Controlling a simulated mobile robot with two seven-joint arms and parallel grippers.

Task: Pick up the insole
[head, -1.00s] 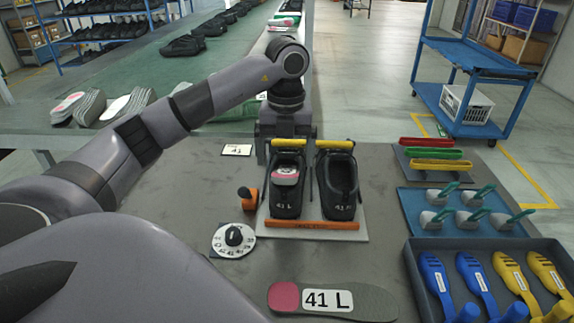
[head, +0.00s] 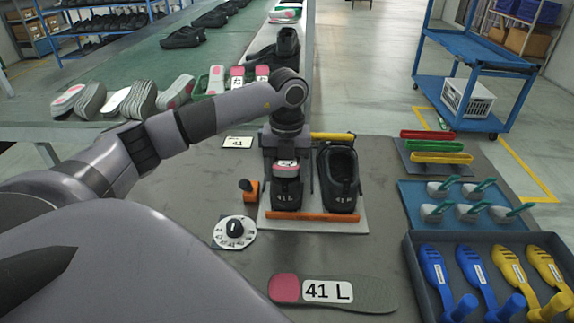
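A grey insole (head: 372,293) with a pink heel end and a white "41 L" label lies flat on the table at the front. Two black shoes stand on a light board; the left shoe (head: 286,195) is marked 41 L, and the right shoe (head: 340,185) stands beside it. A pink-and-white piece (head: 286,168) shows in the left shoe's opening. My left gripper (head: 286,158) is over the back of that shoe, close to this piece and far behind the table insole. Its fingertips are hard to make out. My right gripper is out of view.
An orange bar (head: 315,216) crosses the board's front. A white dial (head: 235,232) and an orange holder (head: 250,192) stand left of the shoes. A dark tray (head: 408,262) of blue and yellow tools is at right. The table around the insole is clear.

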